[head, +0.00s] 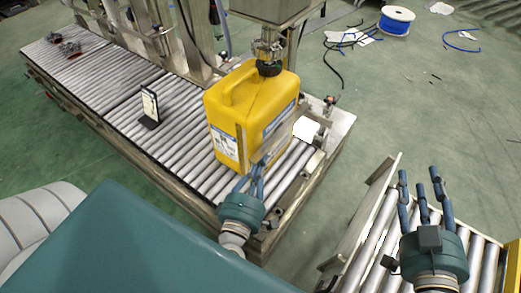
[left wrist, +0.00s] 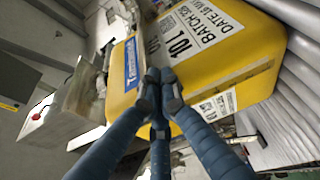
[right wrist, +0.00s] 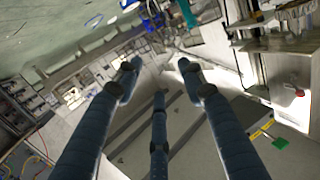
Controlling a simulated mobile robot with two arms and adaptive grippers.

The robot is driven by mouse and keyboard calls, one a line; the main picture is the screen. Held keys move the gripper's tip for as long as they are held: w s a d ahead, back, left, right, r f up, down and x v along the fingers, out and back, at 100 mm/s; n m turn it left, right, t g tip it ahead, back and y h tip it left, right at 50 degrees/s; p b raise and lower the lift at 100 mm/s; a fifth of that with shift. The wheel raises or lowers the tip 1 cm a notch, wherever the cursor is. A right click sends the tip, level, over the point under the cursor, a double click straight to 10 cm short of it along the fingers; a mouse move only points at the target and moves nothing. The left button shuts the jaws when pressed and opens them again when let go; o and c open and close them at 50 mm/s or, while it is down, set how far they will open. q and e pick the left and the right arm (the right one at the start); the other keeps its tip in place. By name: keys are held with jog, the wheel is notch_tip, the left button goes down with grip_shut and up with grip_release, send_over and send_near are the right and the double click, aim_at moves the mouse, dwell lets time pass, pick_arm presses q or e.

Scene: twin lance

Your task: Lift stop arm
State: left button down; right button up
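A pale metal bar (head: 279,134), which looks like the stop arm, slants across the front right side of a yellow canister (head: 228,113) on the roller conveyor. My left gripper (head: 259,165) is at the bar's lower end, close to the canister. In the left wrist view its fingertips (left wrist: 160,88) are drawn together in front of the canister's labelled yellow side (left wrist: 262,48). I cannot tell whether they touch the bar or canister. My right gripper (head: 421,184) is open and empty, its fingers spread above the second conveyor; they also show apart in the right wrist view (right wrist: 160,85).
The roller conveyor (head: 88,84) runs to the upper left, with a small upright sign (head: 149,106) on it. A filling head (head: 268,52) stands over the canister's neck. A second conveyor (head: 374,235) is at lower right. A blue cable reel (head: 396,21) lies on the floor.

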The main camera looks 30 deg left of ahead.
aim_at(261, 156)
pick_arm(q)
jog(key=shift+r+p, duration=0.35)
jog(key=shift+r, duration=0.05)
jog(key=shift+r+p, duration=0.55)
jog(key=shift+p, duration=0.05)
jog(key=shift+r+p, duration=0.35)
jog(key=shift+p, duration=0.05)
jog(key=shift+w+r+p, duration=0.1)
jog(key=shift+r+p, duration=0.75)
pick_arm(e)
jog(key=s+d+f+g+h, duration=0.1)
jog(key=s+d+f+g, duration=0.2)
jog(key=s+f+g, duration=0.3)
jog(key=s+d+f+g+h, duration=0.2)
jog(key=s+f+g, duration=0.4)
jog(key=s+f, duration=0.5)
jog(key=shift+s+d+f+m, duration=0.3)
jog(key=shift+d+f, duration=0.1)
jog(key=shift+d, duration=0.5)
jog(key=shift+w, duration=0.1)
